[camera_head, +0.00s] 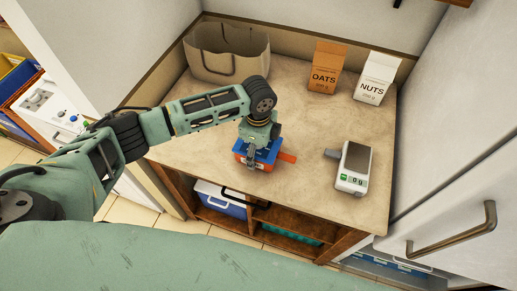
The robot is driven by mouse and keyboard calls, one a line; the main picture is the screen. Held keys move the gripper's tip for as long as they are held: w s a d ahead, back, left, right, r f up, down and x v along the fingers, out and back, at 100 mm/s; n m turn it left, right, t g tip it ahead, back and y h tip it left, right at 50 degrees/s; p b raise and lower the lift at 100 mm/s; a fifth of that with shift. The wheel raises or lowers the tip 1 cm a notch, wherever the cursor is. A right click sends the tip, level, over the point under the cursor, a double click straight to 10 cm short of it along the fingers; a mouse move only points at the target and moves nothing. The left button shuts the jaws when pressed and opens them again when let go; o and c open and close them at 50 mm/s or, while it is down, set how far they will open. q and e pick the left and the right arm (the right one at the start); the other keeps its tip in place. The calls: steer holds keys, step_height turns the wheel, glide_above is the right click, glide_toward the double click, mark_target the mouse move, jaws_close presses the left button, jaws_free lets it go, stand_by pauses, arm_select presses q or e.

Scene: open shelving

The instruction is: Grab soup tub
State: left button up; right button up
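A small item with a blue top and orange-red sides (268,157) stands on the counter near its front edge. It may be the soup tub, but I can read no label on it. My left gripper (253,160) points down right at this item and covers part of it. One dark finger shows in front of the blue top. The other finger is hidden, so I cannot tell whether the gripper grips the item. An orange-red part (288,157) sticks out to the item's right. My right gripper is not in view.
A paper bag (227,62) stands at the back left. An OATS box (326,68) and a NUTS box (375,80) stand at the back right. A scale (354,167) sits at the right. Bare counter (310,120) lies between. A blue-and-white box (220,203) is below.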

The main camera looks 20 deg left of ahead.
arm_select(q)
steer(key=c, duration=0.9)
steer(key=shift+c, duration=0.6)
steer(key=shift+r, duration=0.1)
